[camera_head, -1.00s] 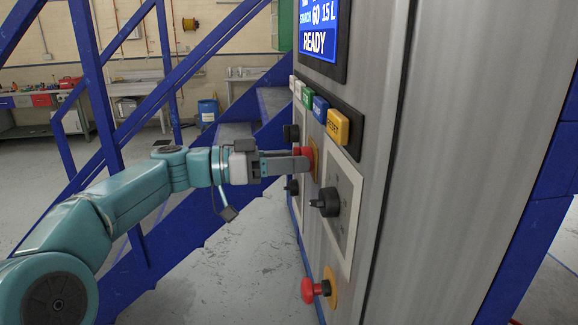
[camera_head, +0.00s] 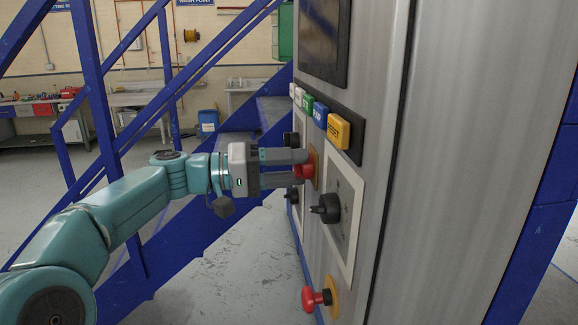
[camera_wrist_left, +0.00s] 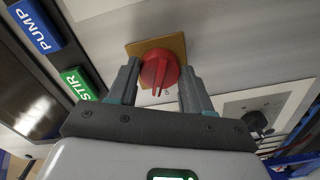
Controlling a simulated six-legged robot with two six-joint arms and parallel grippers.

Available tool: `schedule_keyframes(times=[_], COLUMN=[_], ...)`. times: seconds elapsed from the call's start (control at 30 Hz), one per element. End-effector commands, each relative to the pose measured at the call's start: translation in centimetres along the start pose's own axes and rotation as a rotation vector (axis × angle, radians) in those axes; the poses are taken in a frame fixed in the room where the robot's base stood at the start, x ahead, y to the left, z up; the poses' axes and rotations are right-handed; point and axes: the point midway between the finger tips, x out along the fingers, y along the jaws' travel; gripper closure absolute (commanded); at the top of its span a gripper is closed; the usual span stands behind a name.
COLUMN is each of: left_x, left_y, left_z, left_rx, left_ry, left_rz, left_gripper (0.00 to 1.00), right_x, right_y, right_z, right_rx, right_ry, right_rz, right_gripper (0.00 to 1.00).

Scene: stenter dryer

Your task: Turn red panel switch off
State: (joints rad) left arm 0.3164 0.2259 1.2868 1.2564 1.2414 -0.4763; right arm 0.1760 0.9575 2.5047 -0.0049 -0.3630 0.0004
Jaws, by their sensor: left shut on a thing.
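The red panel switch (camera_head: 305,171) is a red knob on a yellow-orange plate on the grey cabinet front. My left gripper (camera_head: 302,168) is at the panel with its fingers on either side of the knob, one above the other in the head view. In the left wrist view the red knob (camera_wrist_left: 159,68) sits between the two fingertips, and the gripper is shut on it. The display (camera_head: 323,40) above is dark. My right gripper is not in view.
A row of coloured buttons, ending in a yellow one (camera_head: 338,131), is just above the gripper. A black knob (camera_head: 326,208) sits lower right, and a red mushroom button (camera_head: 318,298) is below. Blue stairs (camera_head: 225,165) stand behind my arm.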

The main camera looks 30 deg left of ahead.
Motion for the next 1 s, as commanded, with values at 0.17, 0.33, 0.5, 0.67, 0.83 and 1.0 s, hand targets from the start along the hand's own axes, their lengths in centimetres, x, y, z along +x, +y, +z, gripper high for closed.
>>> schedule_keyframes(times=[0.17,0.33,0.5,0.67,0.83,1.0], left_x=[0.1,0.1,0.1,0.1,0.1,0.1], left_y=[0.1,0.1,0.1,0.1,0.1,0.0], left_z=[0.1,0.1,0.1,0.1,0.1,0.1], left_rx=[-0.154,-0.274,-0.360,-0.410,-0.435,-0.441], left_ry=[-0.007,-0.007,-0.007,-0.007,-0.007,-0.006], left_rz=[0.000,0.000,0.000,0.000,0.000,0.000], left_gripper=[0.81,0.81,0.81,0.81,0.81,0.81], right_x=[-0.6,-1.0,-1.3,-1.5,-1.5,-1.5], right_y=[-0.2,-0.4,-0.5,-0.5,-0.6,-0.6], right_z=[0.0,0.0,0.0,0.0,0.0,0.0], right_rx=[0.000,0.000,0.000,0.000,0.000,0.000], right_ry=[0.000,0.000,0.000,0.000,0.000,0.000], right_rz=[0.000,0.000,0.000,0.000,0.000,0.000], right_gripper=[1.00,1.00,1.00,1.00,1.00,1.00])
